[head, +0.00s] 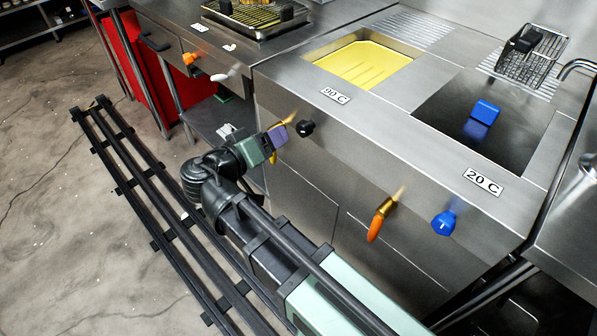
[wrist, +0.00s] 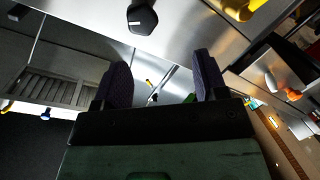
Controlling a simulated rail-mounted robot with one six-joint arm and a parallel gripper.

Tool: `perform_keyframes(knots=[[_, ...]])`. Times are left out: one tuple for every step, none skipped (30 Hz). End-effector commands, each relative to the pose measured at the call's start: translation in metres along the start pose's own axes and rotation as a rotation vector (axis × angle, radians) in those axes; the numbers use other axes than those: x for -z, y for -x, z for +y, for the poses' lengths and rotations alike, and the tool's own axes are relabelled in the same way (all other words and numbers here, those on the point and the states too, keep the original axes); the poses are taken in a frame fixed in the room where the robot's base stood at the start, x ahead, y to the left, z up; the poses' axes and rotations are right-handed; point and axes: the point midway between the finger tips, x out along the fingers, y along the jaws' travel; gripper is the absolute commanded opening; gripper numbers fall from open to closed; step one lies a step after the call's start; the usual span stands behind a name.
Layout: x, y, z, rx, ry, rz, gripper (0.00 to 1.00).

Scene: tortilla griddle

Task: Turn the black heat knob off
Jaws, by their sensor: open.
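The black heat knob (head: 306,127) sits on the steel front panel below the 90 C label (head: 335,95). In the wrist view the black knob (wrist: 142,17) is at the top, with a pale mark on its face. My gripper (head: 279,137) is just left of the knob in the head view and apart from it. In the wrist view my gripper (wrist: 163,72) shows two purple fingers spread wide, with nothing held between them. The knob lies beyond the fingertips, outside the gap.
A yellow handle (head: 274,157) is partly hidden behind my gripper; yellow also shows in the wrist view (wrist: 238,8). An orange handle (head: 377,224) and a blue knob (head: 444,223) are farther right on the panel. Orange (head: 190,58) and white (head: 218,77) knobs are at the upper left.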

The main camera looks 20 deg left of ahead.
Motion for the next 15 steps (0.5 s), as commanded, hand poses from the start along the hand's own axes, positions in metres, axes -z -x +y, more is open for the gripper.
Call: perform_keyframes(knots=[[-0.024, 0.006, -0.015, -0.061, -0.067, 0.025, 0.66], [-0.026, 0.010, -0.013, -0.095, -0.106, 0.037, 0.66], [-0.028, 0.015, -0.009, -0.129, -0.149, 0.052, 0.66], [-0.028, 0.018, -0.007, -0.149, -0.172, 0.061, 0.66], [-0.027, 0.020, -0.005, -0.162, -0.188, 0.066, 0.66], [-0.026, 0.021, -0.002, -0.173, -0.203, 0.071, 0.66], [-0.025, 0.022, -0.001, -0.176, -0.207, 0.073, 0.66], [-0.024, 0.022, 0.001, -0.177, -0.208, 0.073, 0.66], [-0.023, 0.021, 0.002, -0.177, -0.207, 0.072, 0.66], [-0.022, 0.019, 0.002, -0.177, -0.207, 0.072, 0.66], [-0.022, 0.017, 0.003, -0.177, -0.207, 0.071, 0.66], [-0.022, 0.013, 0.004, -0.177, -0.206, 0.071, 0.66], [-0.022, 0.008, 0.004, -0.177, -0.206, 0.070, 0.66], [-0.022, 0.003, 0.005, -0.178, -0.206, 0.070, 0.66], [-0.021, -0.005, 0.007, -0.178, -0.205, 0.069, 0.66]])
